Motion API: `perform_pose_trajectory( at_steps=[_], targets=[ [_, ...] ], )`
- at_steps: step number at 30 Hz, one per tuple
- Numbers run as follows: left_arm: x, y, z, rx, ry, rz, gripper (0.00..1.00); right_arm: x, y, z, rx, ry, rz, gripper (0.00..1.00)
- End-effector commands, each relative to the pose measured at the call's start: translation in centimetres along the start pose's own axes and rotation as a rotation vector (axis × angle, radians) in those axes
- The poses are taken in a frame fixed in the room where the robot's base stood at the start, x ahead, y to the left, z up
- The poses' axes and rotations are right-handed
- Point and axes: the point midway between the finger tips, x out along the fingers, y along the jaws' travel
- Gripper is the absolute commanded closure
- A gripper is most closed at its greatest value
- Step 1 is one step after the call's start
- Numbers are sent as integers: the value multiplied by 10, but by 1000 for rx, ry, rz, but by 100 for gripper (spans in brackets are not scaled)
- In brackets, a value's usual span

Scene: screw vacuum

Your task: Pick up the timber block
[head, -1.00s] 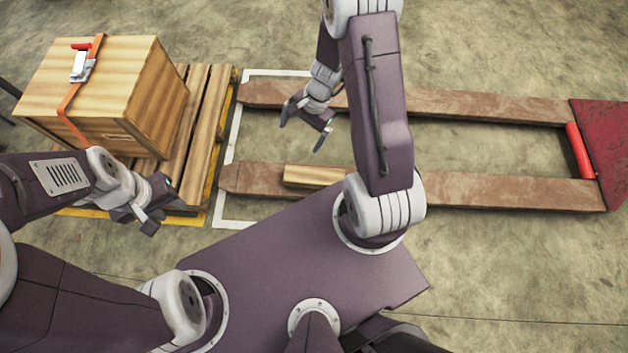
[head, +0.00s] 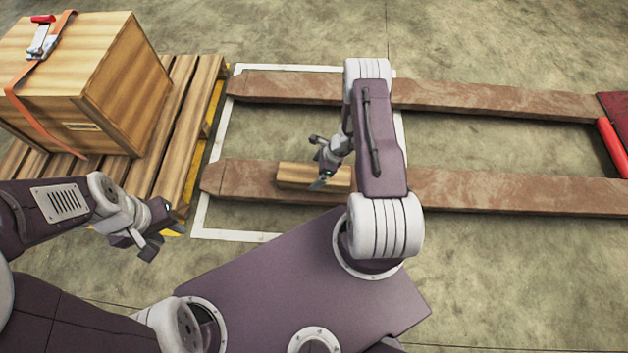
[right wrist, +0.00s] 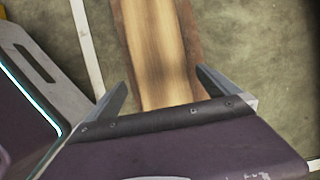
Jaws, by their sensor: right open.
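The timber block (head: 298,174) is a pale wooden piece lying along the nearer brown fork beam. In the head view my right gripper (head: 320,164) is over the block and hides part of it. In the right wrist view the block (right wrist: 155,50) runs between the two spread fingers of my right gripper (right wrist: 164,93), which is open and empty. I cannot tell whether the fingers reach down beside the block. My left gripper (head: 157,233) hangs at the left near the pallet, away from the block; its jaw gap is not clear.
A strapped wooden crate (head: 85,85) stands on a slatted pallet (head: 185,130) at the left. Two long brown forks, the far one (head: 480,98) and the near one (head: 500,192), run right to a red part (head: 613,146). A white line frame (head: 215,180) marks the floor.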

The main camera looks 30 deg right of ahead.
Motion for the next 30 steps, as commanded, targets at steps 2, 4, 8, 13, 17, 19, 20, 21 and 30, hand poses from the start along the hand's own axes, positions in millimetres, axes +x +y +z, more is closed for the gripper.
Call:
perform_pose_trajectory(
  at_steps=[2, 4, 8, 13, 17, 19, 20, 21, 30],
  targets=[
    [14, 0, 2, 0, -1, 0, 64, 16, 0, -2, -1, 0, 1, 0],
    [12, 0, 1, 0, -1, 0, 64, 15, 0, -1, -1, 0, 1, 0],
    [22, 0, 2, 0, 0, 0, 64, 25, 0, -3, -1, 0, 1, 0],
    [52, -1, 6, 0, -1, 0, 64, 58, -3, -8, -3, 0, 2, 0],
    [57, -1, 6, 0, -1, 0, 64, 68, -3, -5, -1, 1, 0, 0],
    [54, -1, 6, 0, -1, 0, 64, 65, -3, -4, -1, 1, 0, 0],
    [54, -1, 6, 0, -1, 0, 64, 65, -3, -4, -1, 1, 0, 0],
    [54, -1, 6, 0, -1, 0, 64, 64, -3, -4, -1, 1, 0, 0],
    [54, -1, 6, 0, 0, 0, 64, 64, -3, -4, -1, 1, 1, 78]
  ],
)
